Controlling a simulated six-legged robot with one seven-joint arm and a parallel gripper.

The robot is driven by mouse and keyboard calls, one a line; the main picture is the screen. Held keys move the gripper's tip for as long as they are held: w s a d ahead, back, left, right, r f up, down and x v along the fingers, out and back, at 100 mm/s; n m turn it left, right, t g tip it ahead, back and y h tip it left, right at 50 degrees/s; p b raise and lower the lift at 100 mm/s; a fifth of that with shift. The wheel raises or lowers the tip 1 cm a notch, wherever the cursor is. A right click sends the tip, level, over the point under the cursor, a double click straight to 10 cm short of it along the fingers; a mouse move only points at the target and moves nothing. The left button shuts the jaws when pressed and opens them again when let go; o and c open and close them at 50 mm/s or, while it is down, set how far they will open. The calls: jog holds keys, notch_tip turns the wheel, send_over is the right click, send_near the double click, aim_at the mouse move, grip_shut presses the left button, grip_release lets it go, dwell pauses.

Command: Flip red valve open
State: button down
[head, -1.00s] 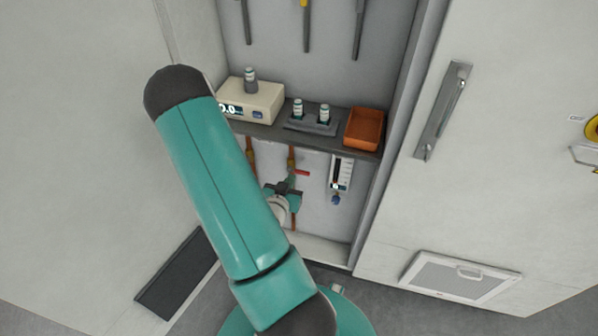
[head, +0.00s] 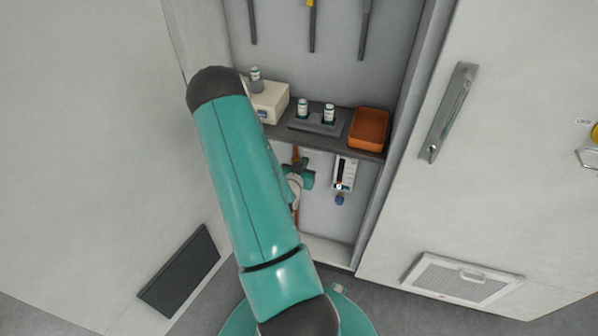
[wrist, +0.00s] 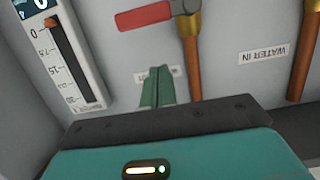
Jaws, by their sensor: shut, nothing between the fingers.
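The red valve handle (wrist: 143,17) shows at the top of the wrist view, sticking out to the left from a brass valve body (wrist: 188,22) on a copper pipe (wrist: 192,70). My gripper (wrist: 157,72) is shut and empty. Its green fingertips are below the red handle and left of the pipe, apart from the handle in the picture. How far they are from the wall is hard to tell. In the head view, my gripper (head: 300,174) is in the lower bay of the cabinet under the shelf, and it and my arm hide most of the valve.
A flow meter (wrist: 68,55) is on the wall at the left, also seen in the head view (head: 343,174). A second copper pipe (wrist: 305,50) runs at the right, beyond the "WATER IN" label (wrist: 263,55). The shelf (head: 360,149) above holds an orange tray (head: 369,128) and vials.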

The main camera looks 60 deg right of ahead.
jog(key=f, duration=0.3)
jog(key=shift+a+f, duration=0.2)
jog(key=shift+f, duration=0.2)
